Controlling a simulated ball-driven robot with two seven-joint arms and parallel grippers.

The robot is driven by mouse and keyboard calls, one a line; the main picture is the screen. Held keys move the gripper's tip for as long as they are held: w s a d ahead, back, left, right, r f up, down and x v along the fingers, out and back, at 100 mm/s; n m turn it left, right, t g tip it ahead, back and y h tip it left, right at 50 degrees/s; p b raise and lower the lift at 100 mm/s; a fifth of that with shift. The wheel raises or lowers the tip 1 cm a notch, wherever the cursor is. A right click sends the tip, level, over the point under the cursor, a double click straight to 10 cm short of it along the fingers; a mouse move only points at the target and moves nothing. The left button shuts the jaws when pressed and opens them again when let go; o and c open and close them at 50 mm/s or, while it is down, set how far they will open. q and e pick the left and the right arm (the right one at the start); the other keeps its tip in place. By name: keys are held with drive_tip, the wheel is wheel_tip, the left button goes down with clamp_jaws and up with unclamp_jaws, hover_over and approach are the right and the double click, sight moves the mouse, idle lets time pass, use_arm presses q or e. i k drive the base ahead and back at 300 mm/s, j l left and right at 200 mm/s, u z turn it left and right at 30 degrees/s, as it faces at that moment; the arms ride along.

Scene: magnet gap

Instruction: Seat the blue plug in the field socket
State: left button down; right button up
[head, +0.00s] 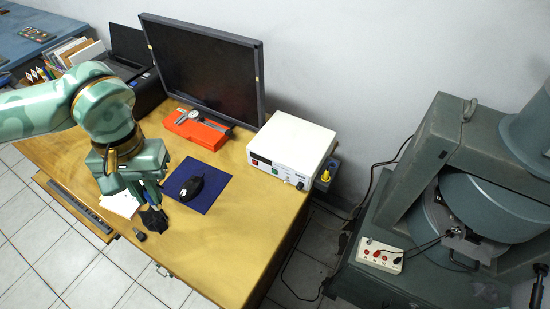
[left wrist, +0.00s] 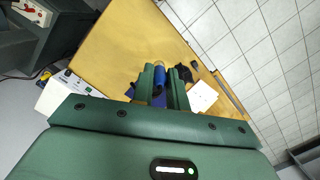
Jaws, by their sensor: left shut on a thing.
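The blue plug (left wrist: 160,76) shows in the left wrist view between the fingers of my left gripper (left wrist: 161,88), which is shut on it. In the head view my left gripper (head: 149,197) points down over the left part of the desk, left of the blue mouse mat; I cannot make out the plug there. A small white block with red sockets (head: 380,257) sits on the grey machine at the right. It also shows at the top left of the left wrist view (left wrist: 32,11). I cannot tell which hole is the field socket. My right gripper is not in view.
The wooden desk (head: 225,255) carries a monitor (head: 205,70), a white power supply (head: 291,148), a red case with calipers (head: 197,130), and a black mouse (head: 191,188) on the mat. The large grey magnet (head: 465,185) stands right, across a floor gap with cables.

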sight(300, 150)
drive_tip(key=i+l+u, duration=0.15)
drive_tip(key=l+u, duration=0.35)
drive_tip(key=l+z, duration=0.1)
drive_tip(key=z, duration=0.35)
drive_tip(key=i+z, duration=0.1)
drive_tip(key=z, duration=0.3)
drive_tip(key=i+z, duration=0.1)
drive_tip(key=z, duration=0.75)
drive_tip(key=i, duration=0.1)
